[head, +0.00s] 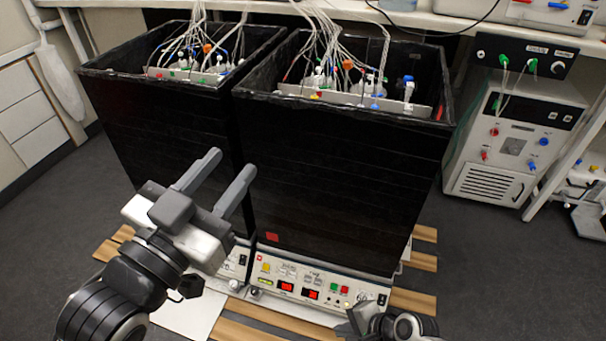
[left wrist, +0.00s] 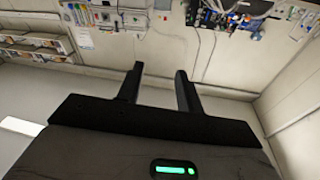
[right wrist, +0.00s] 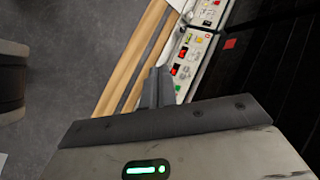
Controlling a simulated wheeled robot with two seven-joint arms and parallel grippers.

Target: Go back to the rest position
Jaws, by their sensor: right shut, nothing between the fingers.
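My left gripper (head: 232,162) is raised in front of the two black shaker boxes in the head view. Its two fingers are apart with nothing between them. The left wrist view shows the same open fingers (left wrist: 159,70) against a wall and shelving. My right gripper (right wrist: 158,72) is shut and empty in the right wrist view, with its fingers together over the wooden slats and near the control panel. In the head view only a part of the right arm shows at the bottom edge, and its fingers are hard to make out.
The left black box (head: 150,130) and right black box (head: 335,180) hold tubes and fittings at their tops. The control panel (head: 320,287) is below the right box, above wooden slats (head: 265,313). A white cooling unit (head: 510,145) stands right.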

